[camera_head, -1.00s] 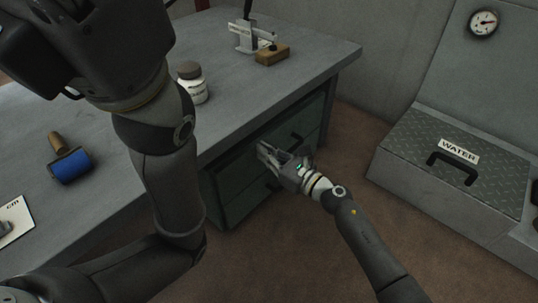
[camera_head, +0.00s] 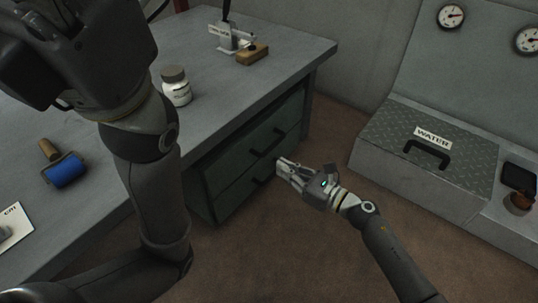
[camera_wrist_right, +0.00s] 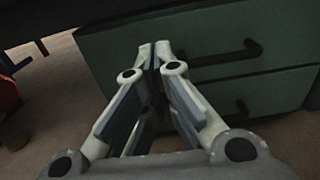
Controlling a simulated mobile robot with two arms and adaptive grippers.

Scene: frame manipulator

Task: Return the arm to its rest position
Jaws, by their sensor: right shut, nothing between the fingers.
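My right gripper (camera_head: 284,168) is shut and empty in the head view. It is in front of the green drawer unit (camera_head: 215,180) under the workbench, just right of the drawer handles. In the right wrist view my right gripper (camera_wrist_right: 155,50) has its fingertips together, in front of the drawer fronts (camera_wrist_right: 120,50), and a dark handle (camera_wrist_right: 235,52) shows to its right. Both drawers look shut. My left arm stands large at the left of the head view; its gripper's fingers are not visible.
The workbench (camera_head: 230,100) holds a blue roller (camera_head: 66,170), a white jar (camera_head: 177,92), a wooden block (camera_head: 252,53) and a card (camera_head: 12,222). A metal box marked WATER (camera_head: 433,137) stands right. Brown floor (camera_head: 260,255) is clear around my right arm.

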